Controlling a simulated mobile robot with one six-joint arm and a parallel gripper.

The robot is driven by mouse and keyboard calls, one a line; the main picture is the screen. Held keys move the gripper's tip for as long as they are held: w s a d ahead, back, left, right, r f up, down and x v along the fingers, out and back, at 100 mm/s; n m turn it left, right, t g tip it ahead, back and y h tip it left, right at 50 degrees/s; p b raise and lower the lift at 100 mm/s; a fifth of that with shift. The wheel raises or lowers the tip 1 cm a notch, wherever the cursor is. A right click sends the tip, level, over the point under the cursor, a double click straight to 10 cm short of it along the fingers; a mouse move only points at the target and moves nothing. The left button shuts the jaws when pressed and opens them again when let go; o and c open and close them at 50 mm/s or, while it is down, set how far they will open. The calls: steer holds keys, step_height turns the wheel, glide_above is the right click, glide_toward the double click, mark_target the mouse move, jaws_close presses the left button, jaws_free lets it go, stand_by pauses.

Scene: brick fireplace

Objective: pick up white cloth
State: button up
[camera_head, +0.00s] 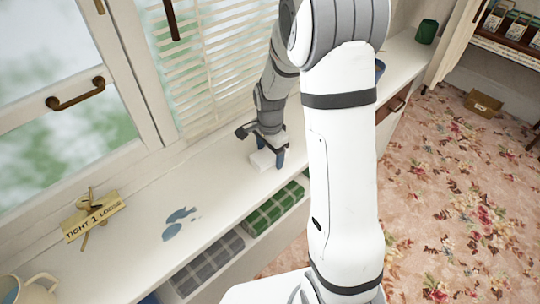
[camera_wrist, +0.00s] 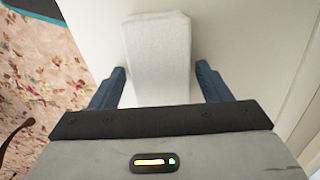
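The white cloth (camera_head: 262,160) is a small, pale, block-shaped piece on the white windowsill (camera_head: 140,215). In the wrist view the white cloth (camera_wrist: 158,55) is a folded, textured rectangle between my two blue fingers. My gripper (camera_head: 270,163) is low over the sill at the cloth. In the wrist view my gripper (camera_wrist: 165,80) is open, with a gap between each finger and the cloth's sides. The cloth's near end is hidden behind the gripper body. I cannot tell whether the fingertips touch the sill.
A key with a tag (camera_head: 92,218) and blue spots (camera_head: 178,222) are on the sill at left, near a cream jug (camera_head: 35,290). Folded green checked cloth (camera_head: 272,210) and grey checked cloth (camera_head: 208,262) lie below the sill edge. Window blinds (camera_head: 215,60) stand behind.

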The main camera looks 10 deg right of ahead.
mark_target(270, 152)
steer(key=c, duration=0.9)
steer(key=shift+r, duration=0.1)
step_height(270, 152, up, 10)
steer(key=shift+f, duration=0.1)
steer(key=o, duration=0.3)
steer(key=shift+c, duration=1.1)
